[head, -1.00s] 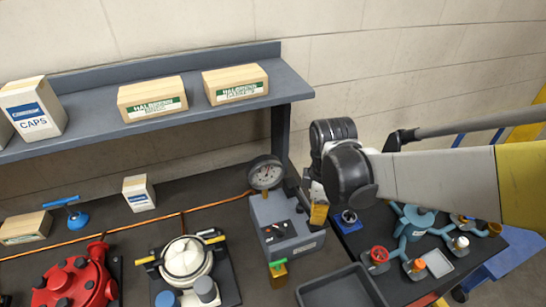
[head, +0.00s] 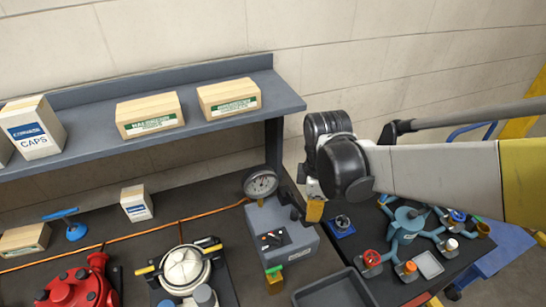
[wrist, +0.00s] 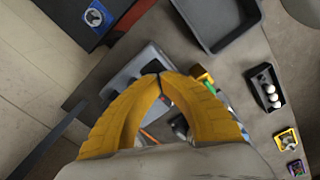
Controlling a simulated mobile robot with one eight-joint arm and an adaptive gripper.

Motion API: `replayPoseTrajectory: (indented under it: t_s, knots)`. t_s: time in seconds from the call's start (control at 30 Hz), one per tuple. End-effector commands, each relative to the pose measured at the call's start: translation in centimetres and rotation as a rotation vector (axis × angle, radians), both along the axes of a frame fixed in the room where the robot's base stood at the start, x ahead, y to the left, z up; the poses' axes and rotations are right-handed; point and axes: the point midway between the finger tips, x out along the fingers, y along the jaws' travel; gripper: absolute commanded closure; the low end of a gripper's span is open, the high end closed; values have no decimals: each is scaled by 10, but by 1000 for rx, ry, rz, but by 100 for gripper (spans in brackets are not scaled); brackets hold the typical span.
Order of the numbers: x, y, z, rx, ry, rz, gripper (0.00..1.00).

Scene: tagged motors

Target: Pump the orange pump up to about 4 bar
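My gripper (head: 314,211) hangs at the right end of a grey box (head: 283,238), beside its round dial gauge (head: 261,183). In the wrist view its yellow fingers (wrist: 160,76) meet at the tips, with nothing seen between them; the grey box (wrist: 142,63) lies partly hidden beneath. The gauge's reading is too small to tell. The box has a panel with small red and pale controls. A small orange-yellow block with a green top (head: 275,280) stands in front of the box. I cannot tell for sure which part is the orange pump.
An orange hose (head: 120,239) runs along the bench to the gauge. A grey tray (head: 335,290) lies at the front. A shelf (head: 205,125) with cartons overhangs the back.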

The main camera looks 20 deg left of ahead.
Motion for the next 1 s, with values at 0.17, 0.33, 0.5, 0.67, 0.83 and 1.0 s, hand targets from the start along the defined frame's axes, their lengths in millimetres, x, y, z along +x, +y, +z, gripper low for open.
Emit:
replayPoseTrajectory:
  t_s: [0.17, 0.33, 0.5, 0.67, 0.83, 1.0]
  knots:
    - [0, 0, -4, 0, 0, 0, 100]
    - [0, 0, -12, 0, 0, 0, 100]
    - [0, 0, -20, 0, 0, 0, 100]
    - [0, 0, -27, 0, 0, 0, 100]
    - [0, 0, -35, 0, 0, 0, 100]
    - [0, 0, -42, 0, 0, 0, 100]
